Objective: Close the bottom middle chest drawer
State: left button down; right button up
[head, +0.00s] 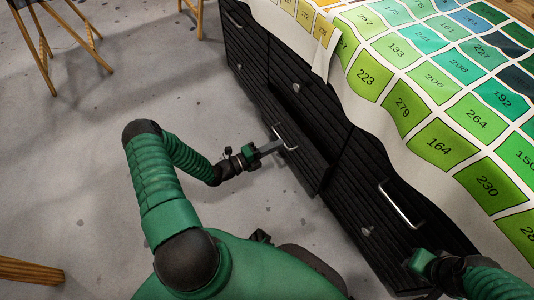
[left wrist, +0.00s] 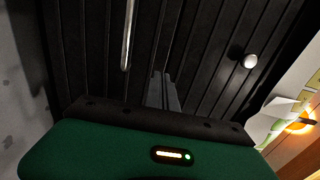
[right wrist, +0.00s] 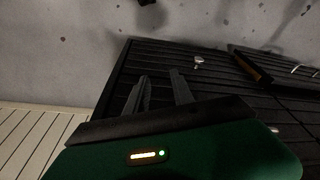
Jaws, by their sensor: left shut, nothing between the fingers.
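The black chest's bottom middle drawer (head: 300,158) stands out from the chest front, with a silver bar handle (head: 284,136) on its face. In the right wrist view the pulled-out drawer shows a brown inner edge (right wrist: 251,68). My left gripper (head: 280,146) is shut and empty, its fingertips at the drawer front close to the handle. In the left wrist view its closed fingers (left wrist: 164,88) point at the dark slatted front, right of the handle (left wrist: 128,35); contact cannot be told. My right gripper (right wrist: 158,88) is open and empty over the chest's right part.
A cloth with numbered coloured squares (head: 440,145) drapes over the chest top. Another bar handle (head: 400,205) is at the right section. Wooden stool legs (head: 45,40) stand at the upper left. The grey floor (head: 70,150) left of the chest is clear.

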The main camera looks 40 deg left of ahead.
pick_arm(q)
jog(key=b+x, duration=0.3)
jog(key=x, duration=0.2)
jog(key=shift+w+d+f, duration=0.15)
jog(key=shift+w, duration=0.2)
jog(key=shift+w+d, duration=0.1)
jog(key=shift+w, duration=0.15)
jog(key=x, duration=0.4)
jog(key=shift+w+r+p, duration=0.2)
jog(key=shift+r+p, duration=0.05)
jog(key=shift+p, duration=0.05)
jog(key=shift+r, duration=0.1)
jog(key=shift+w, duration=0.1)
